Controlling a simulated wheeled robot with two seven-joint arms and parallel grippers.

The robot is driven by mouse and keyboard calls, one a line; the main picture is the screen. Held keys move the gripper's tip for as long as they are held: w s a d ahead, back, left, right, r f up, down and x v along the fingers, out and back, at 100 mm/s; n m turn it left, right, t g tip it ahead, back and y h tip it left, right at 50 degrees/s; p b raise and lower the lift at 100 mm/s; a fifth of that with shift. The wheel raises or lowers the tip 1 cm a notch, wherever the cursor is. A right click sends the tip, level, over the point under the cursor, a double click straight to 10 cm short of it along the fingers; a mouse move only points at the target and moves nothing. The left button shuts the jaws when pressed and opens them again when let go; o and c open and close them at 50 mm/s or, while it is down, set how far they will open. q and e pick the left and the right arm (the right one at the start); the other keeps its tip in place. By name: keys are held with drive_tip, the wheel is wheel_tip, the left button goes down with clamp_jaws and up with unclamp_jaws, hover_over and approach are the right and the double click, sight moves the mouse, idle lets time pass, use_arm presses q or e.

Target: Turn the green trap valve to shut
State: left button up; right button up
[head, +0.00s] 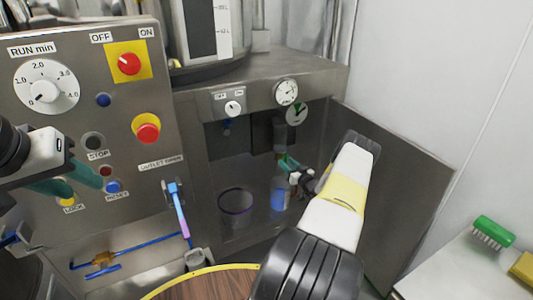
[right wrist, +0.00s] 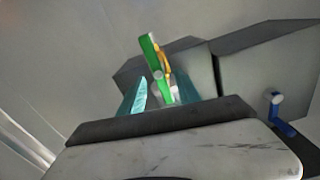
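The green trap valve handle (right wrist: 152,56) shows in the right wrist view as a tilted green bar with a yellow-orange piece beside it. My right gripper (right wrist: 160,92) has its two teal fingers apart, with the handle's lower end between or just beyond their tips; contact cannot be told. In the head view my right arm reaches into the recess of the steel cabinet, and the right gripper (head: 290,165) is small and partly hidden beside greenish parts there. My left gripper (head: 76,182) is in front of the control panel with its teal fingers apart and empty.
The control panel (head: 120,200) carries a dial, switches and buttons close to my left gripper. A blue lever (head: 178,205) hangs at its right edge. An open cabinet door (head: 400,180) stands right of my right arm. A green brush (head: 493,232) lies on the right-hand table.

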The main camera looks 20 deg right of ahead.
drive_tip(key=shift+w+a, duration=0.1)
drive_tip(key=shift+w, duration=1.1)
